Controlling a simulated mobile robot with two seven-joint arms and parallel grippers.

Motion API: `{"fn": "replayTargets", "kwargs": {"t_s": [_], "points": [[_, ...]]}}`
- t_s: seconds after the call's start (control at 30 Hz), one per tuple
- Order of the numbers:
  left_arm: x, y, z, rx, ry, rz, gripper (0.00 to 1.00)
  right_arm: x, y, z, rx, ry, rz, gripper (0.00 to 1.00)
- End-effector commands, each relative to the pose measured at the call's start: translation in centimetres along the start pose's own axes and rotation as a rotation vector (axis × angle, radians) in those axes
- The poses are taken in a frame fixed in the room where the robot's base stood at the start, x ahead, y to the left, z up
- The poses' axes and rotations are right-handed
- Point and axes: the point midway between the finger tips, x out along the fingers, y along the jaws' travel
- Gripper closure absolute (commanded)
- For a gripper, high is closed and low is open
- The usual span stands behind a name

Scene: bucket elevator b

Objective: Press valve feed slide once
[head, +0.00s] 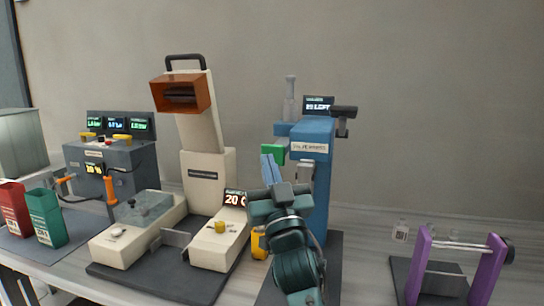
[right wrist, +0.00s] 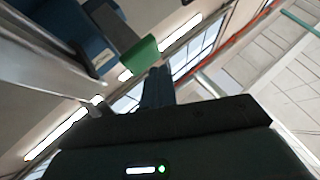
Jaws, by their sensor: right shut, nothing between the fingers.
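The blue machine (head: 318,160) stands right of centre, with a label that seems to start with "VALVE" and a small display on top. A green block (head: 273,151) sticks out from its left side; I take it as the feed slide. The green block also shows in the right wrist view (right wrist: 138,55). My right gripper (head: 268,166) is shut and empty, pointing up just below the green block. In the right wrist view its fingers (right wrist: 157,88) end close to the block's lower edge; I cannot tell whether they touch. My left gripper is out of view.
A cream machine (head: 208,165) with an orange hopper stands left of the blue one. A grey control box (head: 110,165) and red and green bins (head: 46,218) are farther left. A purple-framed roller stand (head: 420,265) is at right.

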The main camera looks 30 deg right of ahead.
Motion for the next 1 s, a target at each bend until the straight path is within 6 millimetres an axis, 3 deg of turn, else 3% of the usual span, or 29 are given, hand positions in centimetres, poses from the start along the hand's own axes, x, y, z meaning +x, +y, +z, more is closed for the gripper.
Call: {"fn": "replayTargets", "kwargs": {"t_s": [1.0], "points": [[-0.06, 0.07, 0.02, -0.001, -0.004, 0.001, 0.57, 0.90, 0.64, 0.60, -0.001, 0.001, 0.000, 1.00]]}}
